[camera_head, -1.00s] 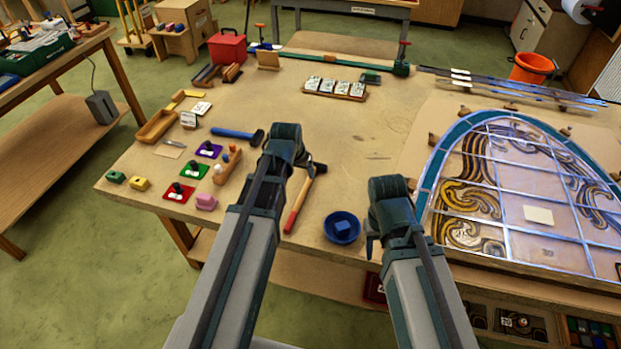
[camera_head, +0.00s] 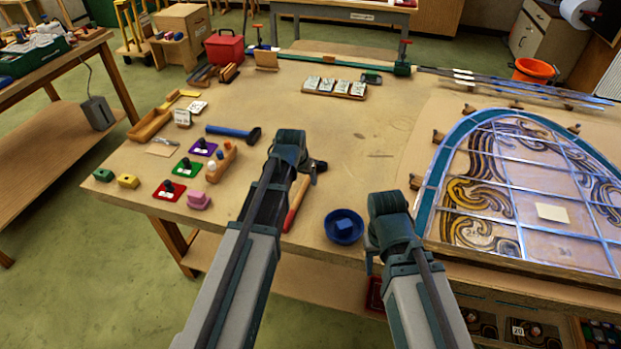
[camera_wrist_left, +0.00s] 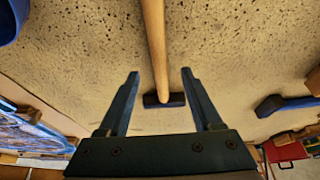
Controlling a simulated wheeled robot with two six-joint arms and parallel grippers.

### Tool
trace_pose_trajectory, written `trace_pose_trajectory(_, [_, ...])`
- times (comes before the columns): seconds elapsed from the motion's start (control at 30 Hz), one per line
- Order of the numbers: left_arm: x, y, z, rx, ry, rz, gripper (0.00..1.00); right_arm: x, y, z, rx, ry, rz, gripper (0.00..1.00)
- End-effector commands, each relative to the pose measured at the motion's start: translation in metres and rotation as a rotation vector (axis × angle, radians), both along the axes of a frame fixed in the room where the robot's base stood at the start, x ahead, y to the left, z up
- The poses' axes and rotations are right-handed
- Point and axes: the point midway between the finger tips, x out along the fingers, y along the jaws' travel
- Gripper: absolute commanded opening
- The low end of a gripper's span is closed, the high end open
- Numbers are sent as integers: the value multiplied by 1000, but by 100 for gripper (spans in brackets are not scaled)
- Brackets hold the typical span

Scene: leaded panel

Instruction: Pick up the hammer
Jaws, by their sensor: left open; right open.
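The hammer (camera_head: 297,203) lies on the workbench, with a red grip toward the near edge and a dark head beyond. In the left wrist view the wooden handle (camera_wrist_left: 153,40) runs down from the top edge to the dark head (camera_wrist_left: 176,99). My left gripper (camera_wrist_left: 160,74) is open, and the hammer shows in the gap between its fingers, not gripped. My right gripper (camera_head: 376,240) is open and empty, right of the blue bowl; its fingers are partly hidden.
A blue bowl (camera_head: 343,227) with a blue block stands right of the hammer. A blue-handled hammer-like tool (camera_head: 230,131) lies to the left, near a wooden block holder (camera_head: 222,162) and coloured pads. The leaded panel (camera_head: 520,190) fills the right side. The bench centre is clear.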

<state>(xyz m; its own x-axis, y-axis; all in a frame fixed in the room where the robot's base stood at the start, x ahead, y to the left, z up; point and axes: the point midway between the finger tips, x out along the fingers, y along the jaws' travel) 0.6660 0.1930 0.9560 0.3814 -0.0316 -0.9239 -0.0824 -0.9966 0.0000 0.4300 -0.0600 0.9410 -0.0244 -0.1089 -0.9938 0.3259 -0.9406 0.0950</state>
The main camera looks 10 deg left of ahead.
Motion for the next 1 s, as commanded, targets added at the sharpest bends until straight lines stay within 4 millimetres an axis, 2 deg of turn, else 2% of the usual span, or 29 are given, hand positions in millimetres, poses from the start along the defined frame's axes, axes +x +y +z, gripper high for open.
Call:
trace_pose_trajectory(0.03, [4,0,-13,0,0,0,66,0,0,-13,0,0,0,50])
trace_pose_trajectory(0.13, [8,0,-22,0,0,0,66,0,0,-22,0,0,0,50])
trace_pose_trajectory(0.43, [9,-1,-22,0,0,0,66,0,0,-22,0,0,0,50])
trace_pose_trajectory(0.8, [9,-1,-22,0,0,0,0,0,0,-22,0,0,0,50])
trace_pose_trajectory(1.0, [9,-1,-22,0,-1,0,0,0,0,-22,0,0,0,50])
